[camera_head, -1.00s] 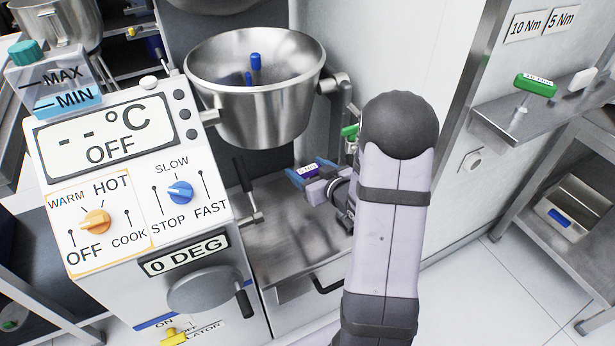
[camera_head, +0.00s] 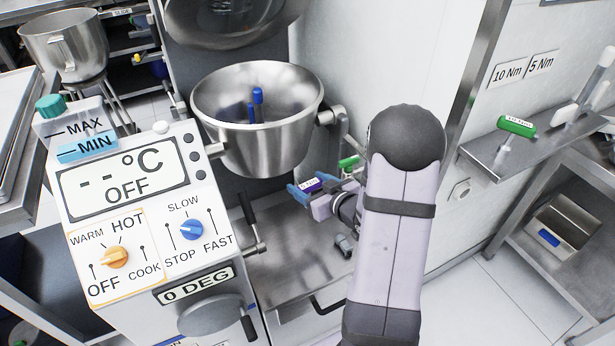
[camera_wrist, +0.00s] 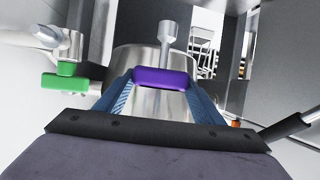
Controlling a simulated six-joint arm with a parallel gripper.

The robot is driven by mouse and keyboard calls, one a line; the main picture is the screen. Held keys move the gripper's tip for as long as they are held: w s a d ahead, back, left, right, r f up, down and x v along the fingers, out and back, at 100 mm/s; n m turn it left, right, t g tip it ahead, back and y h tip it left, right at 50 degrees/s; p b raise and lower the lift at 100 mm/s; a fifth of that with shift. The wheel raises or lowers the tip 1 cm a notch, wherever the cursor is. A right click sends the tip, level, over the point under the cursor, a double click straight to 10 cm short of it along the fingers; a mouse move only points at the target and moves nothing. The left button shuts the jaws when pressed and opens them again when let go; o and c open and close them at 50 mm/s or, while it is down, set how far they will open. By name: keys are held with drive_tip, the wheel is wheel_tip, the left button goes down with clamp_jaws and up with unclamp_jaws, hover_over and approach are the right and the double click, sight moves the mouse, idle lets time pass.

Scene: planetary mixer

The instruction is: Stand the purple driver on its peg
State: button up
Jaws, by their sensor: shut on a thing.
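The purple driver (camera_head: 313,185) is held between the blue fingers of my gripper (camera_head: 308,187), in front of and below the steel mixing bowl. The wrist view shows its purple handle (camera_wrist: 163,76) across the jaws, with a grey metal shaft (camera_wrist: 168,38) pointing up in the picture. My gripper (camera_wrist: 163,80) is shut on the handle. A steel shelf (camera_head: 480,140) on the right carries a green-handled driver (camera_head: 516,126) and a small white piece (camera_head: 563,115). I cannot make out which peg belongs to the purple driver.
The mixing bowl (camera_head: 262,150) hangs close behind my gripper, with a green-handled part (camera_head: 348,163) beside it. A black-knobbed lever (camera_head: 248,215) stands left of my gripper. The control panel (camera_head: 135,190) fills the left. "10 Nm" and "5 Nm" labels (camera_head: 523,68) are above the shelf.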

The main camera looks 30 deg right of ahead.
drive_tip(key=r+p, duration=0.2)
drive_tip(key=shift+s+r+p, duration=0.3)
drive_tip(key=shift+s, duration=0.05)
drive_tip(key=s+d+r+m+h+p, duration=0.25)
drive_tip(key=s+d+p, duration=0.25)
drive_tip(key=d+p, duration=0.25)
drive_tip(key=s+d+r+m+h+p, duration=0.25)
drive_tip(key=s+d+p, duration=0.25)
drive_tip(key=d+p, duration=0.25)
drive_tip(key=s+d+r+m+g+h+p, duration=0.25)
drive_tip(key=s+d+p, duration=0.35)
drive_tip(key=s, duration=0.4)
drive_tip(key=s+d+r+m+g+h+p, duration=0.2)
drive_tip(key=s+d+r+m+h+p, duration=0.15)
drive_tip(key=s+p, duration=0.5)
drive_tip(key=s+d+r+m+g+h+p, duration=0.25)
drive_tip(key=d+r+p, duration=0.25)
drive_tip(key=d+r, duration=0.95)
drive_tip(key=d+r+m+g+b, duration=0.2)
drive_tip(key=d+m+g, duration=0.1)
drive_tip(key=d, duration=0.5)
drive_tip(key=w+d+r+m+g+h+b, duration=0.1)
drive_tip(key=w+d+m+g+b, duration=0.1)
drive_tip(key=w, duration=0.5)
drive_tip(key=shift+d+r+m+g+b, duration=0.35)
drive_tip(key=shift+d+g+b, duration=0.2)
drive_tip(key=shift+d+g, duration=0.15)
